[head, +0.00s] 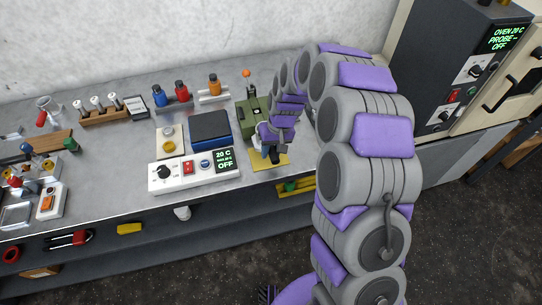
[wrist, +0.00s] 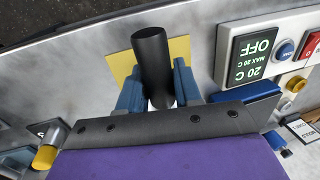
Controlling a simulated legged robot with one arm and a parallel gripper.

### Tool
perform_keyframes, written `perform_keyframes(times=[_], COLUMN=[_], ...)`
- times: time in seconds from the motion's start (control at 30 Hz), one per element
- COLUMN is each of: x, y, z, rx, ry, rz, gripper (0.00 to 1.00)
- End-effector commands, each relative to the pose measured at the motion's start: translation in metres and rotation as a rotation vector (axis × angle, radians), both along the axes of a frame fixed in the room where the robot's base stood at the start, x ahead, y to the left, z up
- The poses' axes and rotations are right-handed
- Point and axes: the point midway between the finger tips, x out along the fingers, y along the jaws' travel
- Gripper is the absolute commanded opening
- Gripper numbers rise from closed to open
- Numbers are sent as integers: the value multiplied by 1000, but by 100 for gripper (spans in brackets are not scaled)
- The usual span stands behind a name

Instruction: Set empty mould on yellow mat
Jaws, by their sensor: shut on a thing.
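The mould is a dark cylinder (wrist: 150,58) between the two blue fingers of my gripper (wrist: 160,85) in the wrist view. My gripper is shut on it. The yellow mat (wrist: 179,49) shows behind and beside the mould. In the head view, the mat (head: 284,161) lies near the bench's front edge, and my gripper (head: 267,143) is over its back left part. The dark mould (head: 274,157) shows there below my gripper. I cannot tell whether its base touches the mat. The inside of the mould is not visible.
A white control box (head: 193,171) reading 20 C and OFF stands just left of the mat. The bench's front edge (head: 220,192) is close to the mat.

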Motion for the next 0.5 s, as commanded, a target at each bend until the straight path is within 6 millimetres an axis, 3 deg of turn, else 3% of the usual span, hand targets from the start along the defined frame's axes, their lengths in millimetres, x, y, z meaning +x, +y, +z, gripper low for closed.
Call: perform_keyframes(times=[0.17,0.4,0.5], x=[4,4,4], y=[1,0,0], z=[-3,-33,-36], rx=[1,2,3], ry=[-2,-1,-2], rz=[0,-1,-2], gripper=[0,0,0])
